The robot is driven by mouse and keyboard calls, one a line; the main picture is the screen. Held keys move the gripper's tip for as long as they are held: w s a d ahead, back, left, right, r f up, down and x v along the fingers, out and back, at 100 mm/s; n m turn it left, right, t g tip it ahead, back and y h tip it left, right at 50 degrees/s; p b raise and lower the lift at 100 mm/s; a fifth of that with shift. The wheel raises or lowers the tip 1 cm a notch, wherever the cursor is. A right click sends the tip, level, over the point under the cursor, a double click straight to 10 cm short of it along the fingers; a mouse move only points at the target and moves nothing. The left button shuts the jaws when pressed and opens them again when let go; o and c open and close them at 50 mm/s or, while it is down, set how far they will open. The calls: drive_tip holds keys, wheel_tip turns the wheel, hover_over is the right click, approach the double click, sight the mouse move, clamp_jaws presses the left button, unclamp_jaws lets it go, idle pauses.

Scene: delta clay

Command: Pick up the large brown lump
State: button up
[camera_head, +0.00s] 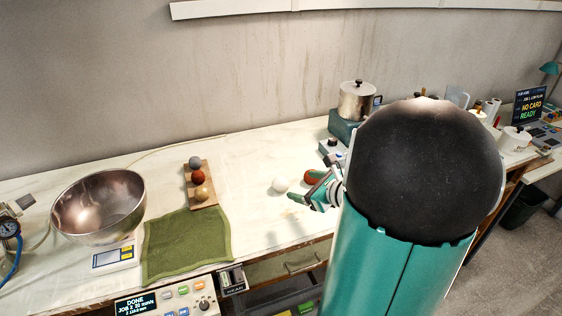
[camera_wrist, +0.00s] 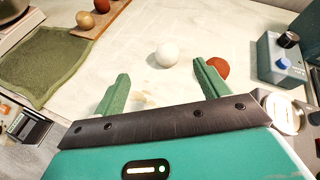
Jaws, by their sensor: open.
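A reddish-brown lump (camera_head: 311,176) lies on the white worktop, partly hidden by my gripper. In the wrist view the reddish-brown lump (camera_wrist: 218,69) shows just beyond and right of the right finger, partly covered by it. A white ball (camera_head: 280,184) lies to its left; in the wrist view the white ball (camera_wrist: 167,55) is ahead, between the finger lines. My gripper (camera_head: 307,186) is open with its green fingers apart and nothing between them; it also shows in the wrist view (camera_wrist: 161,70). I cannot tell whether a finger touches the lump.
A wooden board (camera_head: 211,206) holds a grey, a red-brown and a tan ball. A green cloth (camera_head: 187,245), a metal bowl (camera_head: 98,205) on a scale and a control panel (camera_head: 165,302) are at left. A blue-grey box with knobs (camera_wrist: 282,60) stands right of the lump.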

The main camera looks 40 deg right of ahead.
drive_tip(key=s+d+f+m+h, duration=0.1)
drive_tip(key=d+m, duration=0.1)
drive_tip(key=s+d+f+m+h, duration=0.1)
drive_tip(key=d, duration=0.2)
drive_tip(key=s+d+m+h, duration=0.1)
drive_tip(key=d+m, duration=0.1)
drive_tip(key=d, duration=0.1)
drive_tip(key=shift+s+f+m+t, duration=0.15)
drive_tip(key=shift+f+m+t, duration=0.15)
drive_tip(key=shift+f, duration=0.1)
drive_tip(key=x, duration=0.7)
drive_tip(key=shift+w+d+f, duration=0.2)
drive_tip(key=shift+w+d, duration=0.1)
drive_tip(key=shift+d, duration=0.05)
drive_tip(key=shift+x, duration=2.8)
drive_tip(key=shift+d+r, duration=0.15)
drive_tip(key=c, duration=1.1)
